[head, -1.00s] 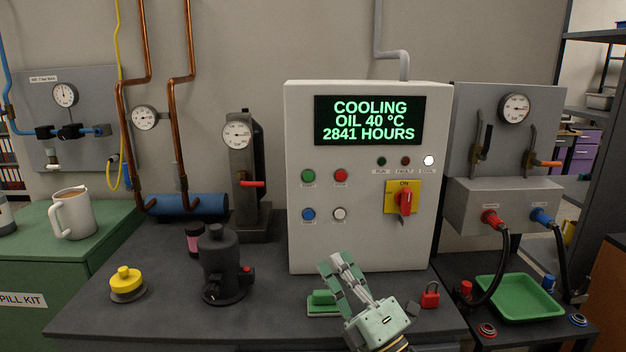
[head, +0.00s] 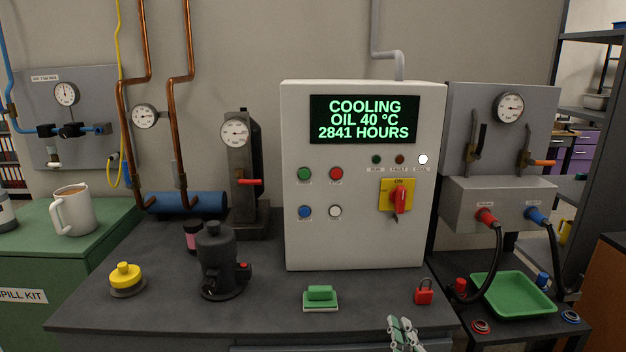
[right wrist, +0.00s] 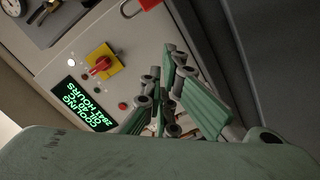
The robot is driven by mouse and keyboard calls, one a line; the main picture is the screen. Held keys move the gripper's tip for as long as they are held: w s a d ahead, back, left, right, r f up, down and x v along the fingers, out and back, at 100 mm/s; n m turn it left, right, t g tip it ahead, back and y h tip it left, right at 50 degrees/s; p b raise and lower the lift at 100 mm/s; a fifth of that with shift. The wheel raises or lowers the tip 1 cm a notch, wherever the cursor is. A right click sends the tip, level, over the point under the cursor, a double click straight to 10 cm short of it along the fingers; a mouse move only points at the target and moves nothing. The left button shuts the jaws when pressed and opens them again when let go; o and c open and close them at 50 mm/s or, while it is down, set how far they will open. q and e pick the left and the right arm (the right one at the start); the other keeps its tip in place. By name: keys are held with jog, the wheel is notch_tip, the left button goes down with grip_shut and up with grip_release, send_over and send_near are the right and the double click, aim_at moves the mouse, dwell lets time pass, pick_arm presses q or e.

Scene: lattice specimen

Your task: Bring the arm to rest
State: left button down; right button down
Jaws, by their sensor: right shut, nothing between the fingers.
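My right gripper (head: 404,334) shows at the bottom edge of the head view, low in front of the bench's front edge and right of centre. Only its green fingers show there; the rest is cut off by the frame. It is shut and empty. In the right wrist view its green fingers (right wrist: 190,98) fill the middle, with the control cabinet (right wrist: 70,60) tilted behind them. In the head view the control cabinet (head: 300,245) stands at the back of the bench, its display reading cooling, oil 40 °C, 2841 hours. My left gripper is not in view.
On the dark bench (head: 150,305) stand a green-handled block (head: 320,297), a red padlock (head: 424,292), a black pump-like device (head: 217,260) and a yellow-topped button (head: 126,278). A green tray (head: 512,294) lies on the right. Bare bench lies between block and padlock.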

jog(key=s+d+f+m+g+h, duration=0.1)
jog(key=s+d+f+m+g, duration=0.3)
jog(key=s+f, duration=0.4)
jog(key=s+a+f+m+g, duration=0.1)
jog(key=s+f+g, duration=0.25)
jog(key=s, duration=0.45)
jog(key=s+a+f+m+g+y, duration=0.1)
jog(key=s+f+m+g, duration=0.2)
jog(key=s, duration=0.6)
jog(key=s+a+f+g, duration=0.1)
jog(key=s+f+g, duration=0.25)
jog(key=s, duration=0.45)
notch_tip(320, 180, down, 28)
jog(key=s+g, duration=0.2)
jog(key=s, duration=0.1)
jog(key=s+d+f+g, duration=0.1)
jog(key=s+d+f, duration=0.2)
jog(key=s+f, duration=1.1)
jog(key=shift+s+d, duration=0.2)
jog(key=shift+s, duration=0.75)
